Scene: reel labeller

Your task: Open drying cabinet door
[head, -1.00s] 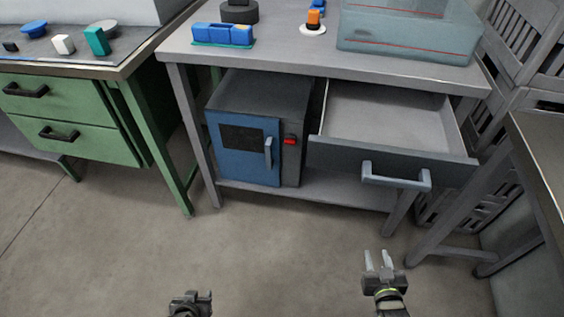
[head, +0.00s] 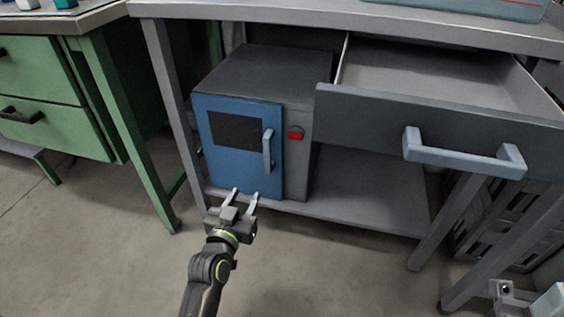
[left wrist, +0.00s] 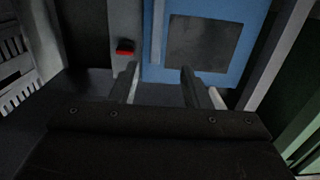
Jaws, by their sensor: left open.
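The drying cabinet (head: 275,75) is a grey box with a blue door (head: 228,165) on the shelf under the bench. The door is shut. It has a dark window (head: 237,131) and an upright pale blue handle (head: 267,152) near its right edge. My left gripper (head: 245,194) is open and empty. In the head view it appears below the handle, by the door's lower edge. In the left wrist view the blue door (left wrist: 215,70) shows beyond the open fingers (left wrist: 160,82), and they are not on the handle.
A red switch (head: 296,134) sits on the cabinet front beside the door. A pulled-out drawer (head: 350,115) with a large handle (head: 460,154) juts out to the upper right. The bench leg (head: 170,100) stands to the left.

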